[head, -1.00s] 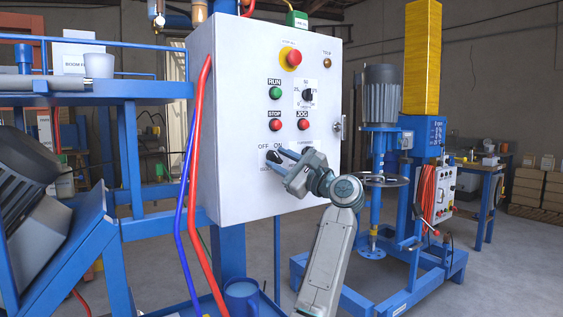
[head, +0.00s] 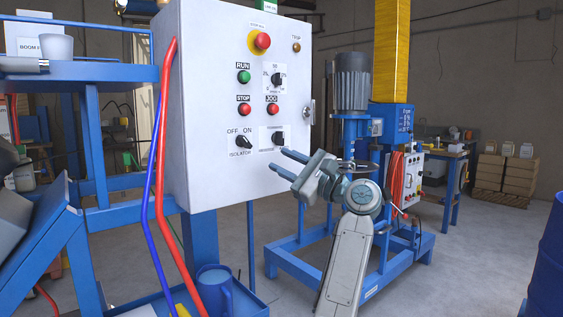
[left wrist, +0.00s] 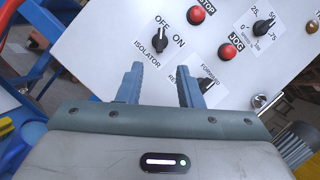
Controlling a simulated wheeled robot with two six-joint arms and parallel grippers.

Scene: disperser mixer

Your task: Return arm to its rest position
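My left gripper (head: 278,160) is in front of the lower right part of the white control panel (head: 218,90). Its two blue fingers are apart with nothing between them, so it is open. In the left wrist view the fingers (left wrist: 161,84) point at the panel face, below the isolator lettering. The isolator knob (head: 243,142) is left of the fingers and the forward/reverse selector (head: 278,139) is just above them in the head view. The gripper appears clear of both knobs. My right gripper is not in view.
A disperser mixer (head: 352,85) on a blue frame stands behind my arm at right. Red and blue hoses (head: 162,150) hang along the panel's left edge. A blue drum (head: 548,270) is at far right. Open floor lies between.

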